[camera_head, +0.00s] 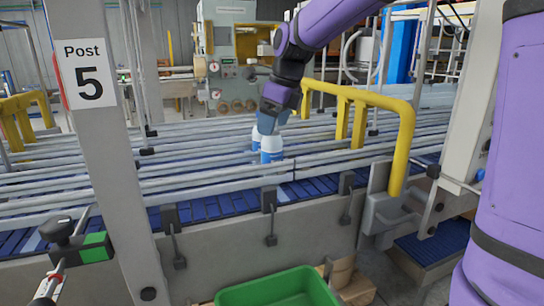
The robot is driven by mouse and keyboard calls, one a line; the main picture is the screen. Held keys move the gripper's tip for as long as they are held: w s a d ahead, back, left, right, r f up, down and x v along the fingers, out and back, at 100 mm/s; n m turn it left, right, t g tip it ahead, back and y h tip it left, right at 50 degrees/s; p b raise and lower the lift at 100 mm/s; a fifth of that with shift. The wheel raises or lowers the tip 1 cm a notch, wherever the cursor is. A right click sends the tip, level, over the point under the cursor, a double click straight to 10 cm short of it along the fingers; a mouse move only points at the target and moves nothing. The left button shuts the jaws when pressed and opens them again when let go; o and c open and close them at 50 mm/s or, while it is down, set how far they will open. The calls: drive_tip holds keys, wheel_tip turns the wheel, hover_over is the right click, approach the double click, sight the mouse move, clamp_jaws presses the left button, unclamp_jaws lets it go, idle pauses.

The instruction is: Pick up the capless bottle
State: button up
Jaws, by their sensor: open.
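A small white and blue bottle (271,147) stands upright on the conveyor, between the guide rails. A second white and blue shape (256,136), which looks like another bottle, is just behind it to the left. Whether either has a cap is too small to tell. My gripper (269,124) points down from my purple arm, right above and close to the bottles. Its fingers are small and partly merge with the bottle tops, and I see nothing held between them. I cannot tell whether it touches a bottle.
Long grey guide rails (200,186) run across the blue conveyor belt (222,205). A yellow tubular guard (403,140) rises right of the bottles. A post marked "Post 5" (103,160) stands at the left. A green crate (285,287) is in front, below the conveyor.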

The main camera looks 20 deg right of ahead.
drive_tip(key=shift+x, duration=0.9)
drive_tip(key=c, duration=1.4)
drive_tip(key=shift+r, duration=0.15)
